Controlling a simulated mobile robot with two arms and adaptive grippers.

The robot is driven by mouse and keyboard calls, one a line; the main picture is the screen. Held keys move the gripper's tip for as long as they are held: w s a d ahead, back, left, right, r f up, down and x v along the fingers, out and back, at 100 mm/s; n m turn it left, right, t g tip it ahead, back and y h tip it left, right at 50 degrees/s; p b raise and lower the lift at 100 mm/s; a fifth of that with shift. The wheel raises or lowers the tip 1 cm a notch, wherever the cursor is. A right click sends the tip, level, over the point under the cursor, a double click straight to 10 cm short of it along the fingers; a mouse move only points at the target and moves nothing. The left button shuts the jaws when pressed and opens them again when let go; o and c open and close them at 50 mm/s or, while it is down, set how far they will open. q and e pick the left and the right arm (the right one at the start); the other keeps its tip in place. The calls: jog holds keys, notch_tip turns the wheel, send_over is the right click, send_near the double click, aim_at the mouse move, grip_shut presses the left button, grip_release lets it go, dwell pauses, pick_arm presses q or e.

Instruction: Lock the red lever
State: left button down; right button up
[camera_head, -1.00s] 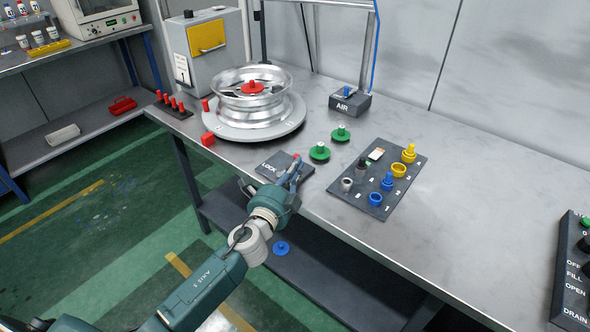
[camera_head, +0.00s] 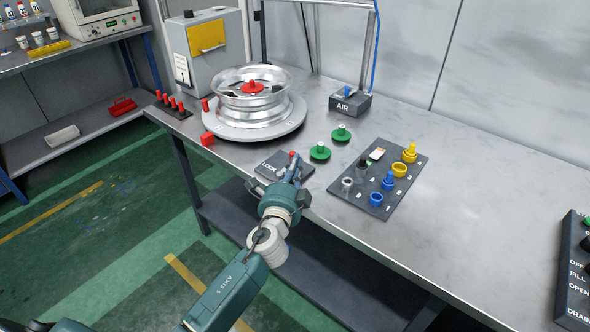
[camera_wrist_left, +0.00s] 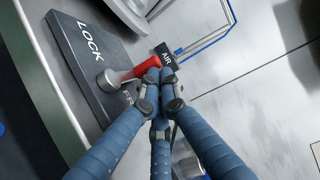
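The red lever (camera_wrist_left: 146,66) has a grey pivot arm and a red grip, on a dark plate (camera_wrist_left: 70,48) marked LOCK at one end; the other label is partly hidden by my fingers. In the head view the lever's red part (camera_head: 292,154) shows just beyond my fingers, and the plate (camera_head: 272,165) lies at the table's front edge. My left gripper (camera_head: 292,172) is over the plate's right side. In the left wrist view its blue fingers (camera_wrist_left: 160,78) are drawn together, tips beside the end of the red grip; contact is unclear. My right gripper is out of view.
A wheel rim (camera_head: 250,90) stands on a round base behind the plate. Two green knobbed parts (camera_head: 320,152) and a dark tray (camera_head: 352,196) of blue, yellow and grey parts lie to the right. An AIR box (camera_head: 350,104) stands farther back.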

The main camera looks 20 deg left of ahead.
pick_arm(q)
jog(key=shift+w+a+b, duration=0.25)
jog(key=shift+w+b, duration=0.05)
jog(key=shift+w, duration=0.05)
jog(key=shift+w+a, duration=0.2)
jog(key=shift+w, duration=0.05)
jog(key=shift+w+a, duration=0.1)
jog(key=shift+a, duration=0.1)
dwell(0.9)
jog(key=shift+f, duration=0.1)
dwell(0.7)
